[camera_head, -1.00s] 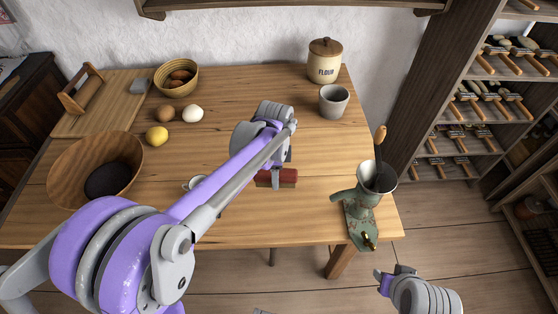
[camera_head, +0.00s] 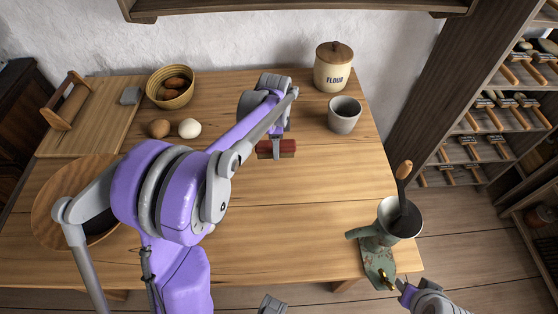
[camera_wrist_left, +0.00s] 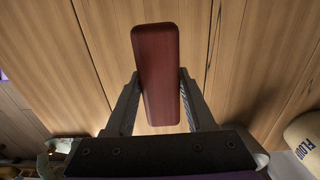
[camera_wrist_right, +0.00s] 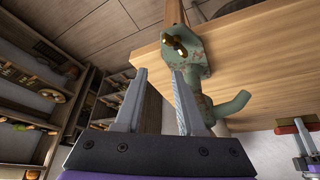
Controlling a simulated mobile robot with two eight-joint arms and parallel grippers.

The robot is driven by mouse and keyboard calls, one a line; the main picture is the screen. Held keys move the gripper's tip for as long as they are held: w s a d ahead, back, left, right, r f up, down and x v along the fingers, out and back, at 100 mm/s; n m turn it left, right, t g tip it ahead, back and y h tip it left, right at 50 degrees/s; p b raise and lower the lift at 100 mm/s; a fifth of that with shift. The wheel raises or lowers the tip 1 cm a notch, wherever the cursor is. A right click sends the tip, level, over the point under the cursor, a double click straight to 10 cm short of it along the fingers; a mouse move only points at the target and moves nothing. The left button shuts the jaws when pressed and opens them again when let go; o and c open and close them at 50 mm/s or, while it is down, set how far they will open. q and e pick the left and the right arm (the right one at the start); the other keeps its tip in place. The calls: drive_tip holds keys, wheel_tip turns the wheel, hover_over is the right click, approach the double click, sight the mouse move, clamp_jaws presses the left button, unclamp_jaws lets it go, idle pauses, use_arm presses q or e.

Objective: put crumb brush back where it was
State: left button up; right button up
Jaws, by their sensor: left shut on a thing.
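The crumb brush is a dark red-brown block (camera_head: 284,147). My left gripper (camera_head: 276,152) is shut on it, over the middle of the table and in front of the grey cup. In the left wrist view the brush (camera_wrist_left: 156,70) stands between the two fingers, with table boards behind it. It also shows at the right edge of the right wrist view (camera_wrist_right: 294,126). I cannot tell how high it is above the table. My right gripper (camera_wrist_right: 159,75) is open and empty, low beside the green grinder at the table's front right corner.
A flour jar (camera_head: 333,70) and a grey cup (camera_head: 344,117) stand at the back right. The grinder (camera_head: 378,240) is at the front right corner. Eggs (camera_head: 189,128), a basket (camera_head: 170,90) and a wooden bowl (camera_head: 62,185) are on the left. The table centre front is clear.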

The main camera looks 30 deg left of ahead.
sight(276, 168)
use_arm(q)
wheel_tip(276, 168, down, 8)
drive_tip(key=shift+r, duration=0.15)
idle(0.3)
drive_tip(key=shift+b, duration=0.3)
drive_tip(key=o, duration=1.3)
